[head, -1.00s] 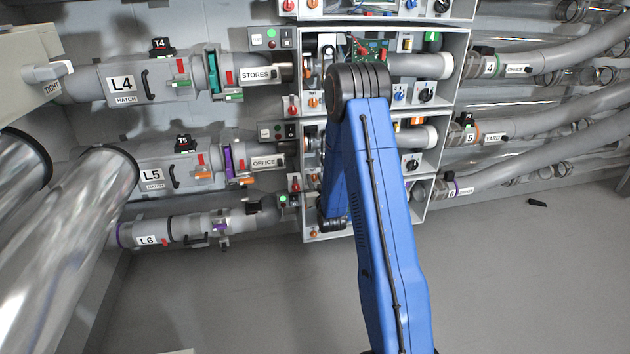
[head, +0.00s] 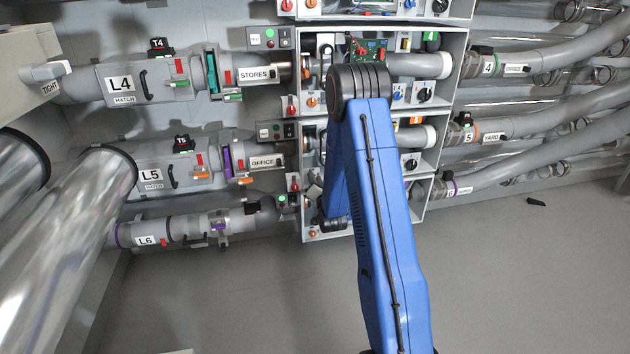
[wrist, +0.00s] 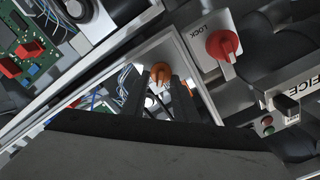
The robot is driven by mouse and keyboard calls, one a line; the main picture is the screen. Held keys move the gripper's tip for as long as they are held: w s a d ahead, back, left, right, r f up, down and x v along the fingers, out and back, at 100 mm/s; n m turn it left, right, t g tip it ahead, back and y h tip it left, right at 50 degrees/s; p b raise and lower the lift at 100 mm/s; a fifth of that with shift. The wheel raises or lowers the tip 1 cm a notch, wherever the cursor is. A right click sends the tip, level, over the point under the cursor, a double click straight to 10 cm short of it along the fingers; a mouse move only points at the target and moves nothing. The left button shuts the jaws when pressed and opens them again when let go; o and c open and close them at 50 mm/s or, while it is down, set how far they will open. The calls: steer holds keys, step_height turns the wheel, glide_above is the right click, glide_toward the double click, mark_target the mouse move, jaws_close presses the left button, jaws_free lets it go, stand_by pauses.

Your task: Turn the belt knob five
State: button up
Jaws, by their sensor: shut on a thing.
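In the wrist view, my gripper (wrist: 160,88) reaches a small orange knob (wrist: 160,72) on a pale panel edge, with its two dark fingers on either side of it. It is shut on this knob. No number is readable on the knob. The row beside it has a red LOCK knob (wrist: 222,44) and an OFFICE label (wrist: 302,82), which matches the L5 line in the head view. In the head view, my blue arm covers much of the cabinet's middle bay, and my fingers and the held knob cannot be made out.
The open cabinet (head: 439,130) has stacked bays with blue, black and orange knobs. A green circuit board (wrist: 28,32) lies close to my gripper in the wrist view. The L5 hatch pipe (head: 153,177) is at the left. Clear floor (head: 520,290) lies at the lower right.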

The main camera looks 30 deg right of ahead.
steer(key=shift+s+d+f+m, duration=0.1)
steer(key=shift+f+m, duration=0.05)
steer(key=shift+m, duration=1.5)
steer(key=shift+w+d+f+m, duration=0.1)
steer(key=shift+f+m, duration=0.05)
steer(key=shift+m, duration=1.55)
steer(key=shift+s+f+m, duration=0.1)
steer(key=shift+f+m, duration=0.05)
steer(key=shift+m, duration=1.5)
steer(key=o, duration=0.8)
